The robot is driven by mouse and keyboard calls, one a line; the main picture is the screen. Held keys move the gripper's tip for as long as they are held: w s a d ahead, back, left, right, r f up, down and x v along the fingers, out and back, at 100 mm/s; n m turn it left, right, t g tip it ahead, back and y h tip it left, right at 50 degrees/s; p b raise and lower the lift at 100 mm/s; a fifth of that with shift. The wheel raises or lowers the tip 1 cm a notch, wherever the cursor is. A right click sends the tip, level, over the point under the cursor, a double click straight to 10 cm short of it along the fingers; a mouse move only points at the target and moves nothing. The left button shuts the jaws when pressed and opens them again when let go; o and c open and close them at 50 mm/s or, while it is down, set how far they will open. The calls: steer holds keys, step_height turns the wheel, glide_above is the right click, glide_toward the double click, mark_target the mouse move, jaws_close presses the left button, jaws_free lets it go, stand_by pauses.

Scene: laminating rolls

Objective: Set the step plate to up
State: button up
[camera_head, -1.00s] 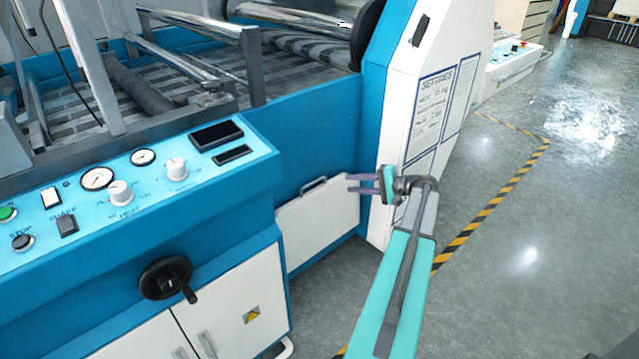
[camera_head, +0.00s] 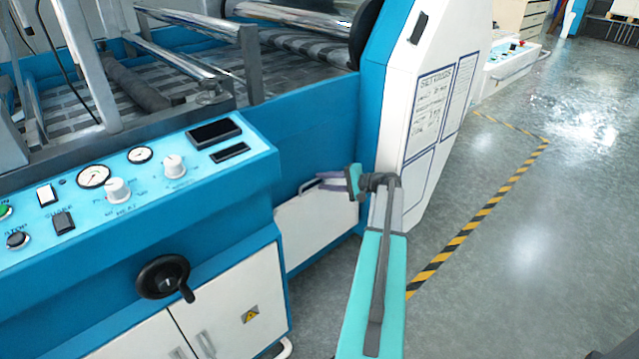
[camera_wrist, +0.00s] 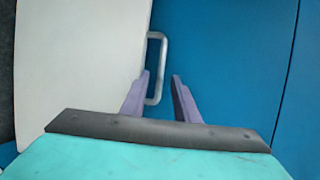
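The step plate, a flat white panel (camera_head: 312,230), is low on the blue machine, right of the control console; I cannot tell its exact tilt. It fills the left of the wrist view (camera_wrist: 80,65). A grey loop handle (camera_wrist: 164,70) stands out from its edge and also shows in the head view (camera_head: 307,185). My gripper (camera_wrist: 161,75) is open. In the wrist view the handle's outer bar appears between the two purple fingertips. Whether they touch it I cannot tell. In the head view my gripper (camera_head: 322,182) is at the handle's right end and hides part of it.
The console (camera_head: 130,200) with dials, knobs and a black handwheel (camera_head: 163,277) stands at left. A white machine side panel (camera_head: 425,120) with a settings sheet rises right of my gripper. Open grey floor (camera_head: 500,270) with a yellow-black stripe lies to the right.

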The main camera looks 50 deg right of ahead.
steer(key=shift+x, duration=1.1)
jaws_close()
